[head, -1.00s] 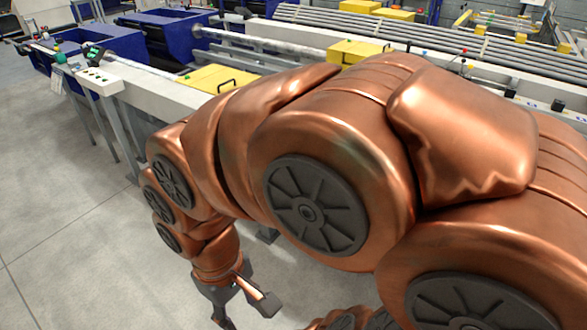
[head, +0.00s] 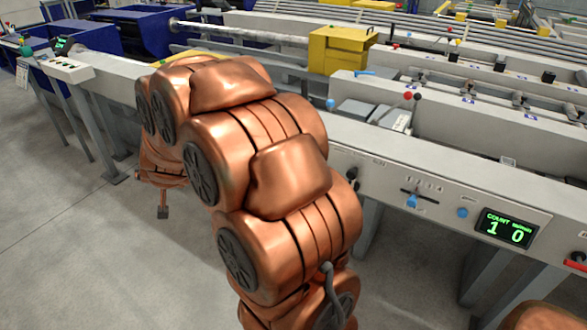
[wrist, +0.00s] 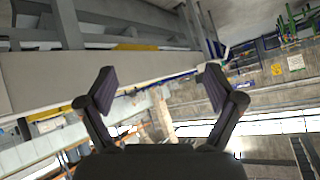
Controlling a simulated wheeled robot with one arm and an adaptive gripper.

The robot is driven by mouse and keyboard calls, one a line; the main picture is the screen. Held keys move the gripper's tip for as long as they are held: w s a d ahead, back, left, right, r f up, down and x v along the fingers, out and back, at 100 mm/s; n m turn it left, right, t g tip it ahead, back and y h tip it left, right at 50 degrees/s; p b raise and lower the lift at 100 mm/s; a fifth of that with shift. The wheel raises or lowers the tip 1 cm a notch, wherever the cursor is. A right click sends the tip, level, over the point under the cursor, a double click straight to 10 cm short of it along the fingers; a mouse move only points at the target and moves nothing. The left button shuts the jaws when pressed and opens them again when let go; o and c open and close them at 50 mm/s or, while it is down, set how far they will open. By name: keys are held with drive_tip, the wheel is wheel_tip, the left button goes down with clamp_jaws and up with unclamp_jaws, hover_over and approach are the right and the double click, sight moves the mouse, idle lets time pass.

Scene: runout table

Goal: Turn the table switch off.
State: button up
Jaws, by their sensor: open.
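The front face of the runout table (head: 385,225) carries a control panel to the right of my arm in the head view. The labels are too small to read, so I cannot tell which control is the table switch. My gripper (wrist: 158,76) is open and empty in the wrist view, with nothing between its fingers.
A grey control box (head: 66,69) stands on the table's far left end. A yellow block (head: 340,50) and blue machine parts (head: 150,30) lie behind. Table legs reach the floor; open concrete floor (head: 60,250) lies to the left.

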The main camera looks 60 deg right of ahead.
drive_tip(key=s+d+f+m+g+h+b, duration=0.1)
drive_tip(key=d+f+m+h+b, duration=0.25)
drive_tip(key=d, duration=0.65)
drive_tip(key=s+d+f+m+g+h+b, duration=0.15)
drive_tip(key=d+f+h, duration=0.3)
drive_tip(key=d, duration=0.55)
drive_tip(key=s+d+f+m+g+h+b, duration=0.45)
drive_tip(key=s+d+g+h+b, duration=0.2)
drive_tip(key=s+d, duration=0.6)
drive_tip(key=shift+w+d+f, duration=0.1)
drive_tip(key=shift+d+f, duration=0.05)
drive_tip(key=shift+d, duration=1.2)
drive_tip(key=shift+w+d+f, duration=0.15)
drive_tip(key=shift+d, duration=1.25)
drive_tip(key=shift+w+d+f, duration=0.1)
drive_tip(key=shift+d+f, duration=0.05)
drive_tip(key=shift+d, duration=1.2)
drive_tip(key=shift+c, duration=0.4)
drive_tip(key=c, duration=1.1)
